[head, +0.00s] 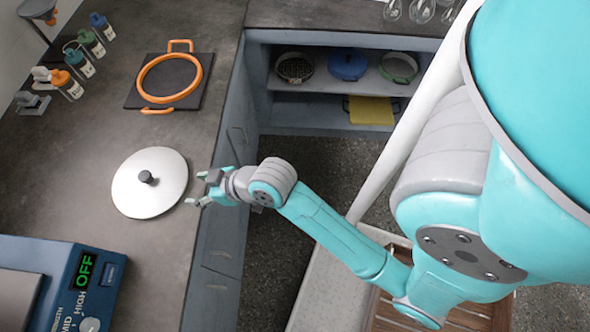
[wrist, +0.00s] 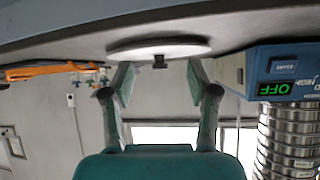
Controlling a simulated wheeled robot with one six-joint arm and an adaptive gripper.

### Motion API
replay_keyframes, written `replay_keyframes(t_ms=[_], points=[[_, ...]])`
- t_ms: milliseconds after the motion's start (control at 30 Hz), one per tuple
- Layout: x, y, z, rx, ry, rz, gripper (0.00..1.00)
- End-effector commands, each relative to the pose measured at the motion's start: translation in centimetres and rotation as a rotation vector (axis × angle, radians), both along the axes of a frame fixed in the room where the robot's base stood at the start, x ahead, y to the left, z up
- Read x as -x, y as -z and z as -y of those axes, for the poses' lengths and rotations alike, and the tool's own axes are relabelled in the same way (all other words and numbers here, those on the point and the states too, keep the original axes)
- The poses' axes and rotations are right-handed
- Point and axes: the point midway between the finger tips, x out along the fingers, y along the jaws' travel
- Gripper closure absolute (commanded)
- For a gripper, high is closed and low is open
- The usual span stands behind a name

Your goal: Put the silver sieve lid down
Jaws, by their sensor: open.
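The silver sieve lid (head: 150,190) lies flat on the dark counter in the head view, its black knob (head: 147,177) facing up. It also shows in the wrist view as a pale disc (wrist: 140,50), with the knob (wrist: 159,62) at its edge toward me. My gripper (head: 201,188) is just to the right of the lid, over the counter's edge, with its jaws pointing left at it. In the wrist view its two fingers (wrist: 159,83) are spread apart with nothing between them. The gripper is open and apart from the knob.
A blue shaker (head: 70,280) reading OFF stands at the lower left, with stacked sieves (wrist: 288,140) beside it in the wrist view. Several bottles (head: 80,62) stand at the left. Counter between lid and mat is clear.

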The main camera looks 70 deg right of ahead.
Motion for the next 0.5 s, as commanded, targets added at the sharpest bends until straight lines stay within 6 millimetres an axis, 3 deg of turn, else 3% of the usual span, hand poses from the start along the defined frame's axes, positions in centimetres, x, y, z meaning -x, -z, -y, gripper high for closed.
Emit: replay_keyframes(t_ms=[200, 500], points=[[6.0, 2.8, -0.6, -0.008, 0.092, 0.045, 0.41], [14.6, 3.2, -0.8, 0.009, 0.166, 0.138, 0.41]])
